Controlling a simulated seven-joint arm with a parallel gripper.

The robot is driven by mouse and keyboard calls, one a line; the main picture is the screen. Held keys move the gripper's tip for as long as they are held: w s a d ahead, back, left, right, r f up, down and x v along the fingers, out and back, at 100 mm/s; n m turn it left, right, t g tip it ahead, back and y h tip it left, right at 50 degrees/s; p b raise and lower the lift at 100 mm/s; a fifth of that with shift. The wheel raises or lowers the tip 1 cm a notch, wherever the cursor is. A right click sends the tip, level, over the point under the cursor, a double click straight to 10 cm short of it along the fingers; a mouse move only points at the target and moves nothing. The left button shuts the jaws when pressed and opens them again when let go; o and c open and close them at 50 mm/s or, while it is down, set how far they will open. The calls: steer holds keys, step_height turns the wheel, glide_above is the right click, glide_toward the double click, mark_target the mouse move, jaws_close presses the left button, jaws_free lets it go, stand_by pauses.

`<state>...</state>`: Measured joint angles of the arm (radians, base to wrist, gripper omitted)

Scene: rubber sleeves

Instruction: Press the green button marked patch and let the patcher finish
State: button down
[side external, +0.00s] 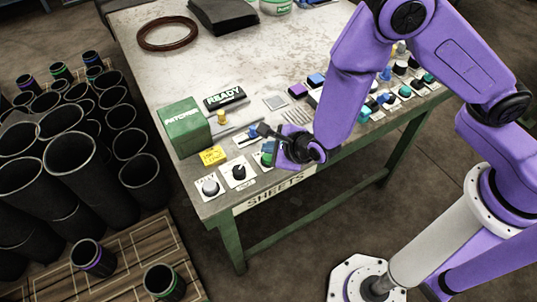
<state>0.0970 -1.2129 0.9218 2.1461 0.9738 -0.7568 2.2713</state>
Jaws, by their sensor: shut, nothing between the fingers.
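The patcher (185,128) is a green box with a lettered label, at the left end of the worktable. I cannot tell whether the fingers touch anything.
Several coloured buttons line the table's right front. Black sleeves (70,165) crowd the floor at left. The table's middle (230,50) is mostly clear.

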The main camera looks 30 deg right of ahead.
stand_by(0.4)
steer(key=shift+f, duration=0.45)
steer(key=shift+f, duration=0.4)
stand_by(0.8)
steer(key=shift+r, duration=0.85)
steer(key=shift+r, duration=2.5)
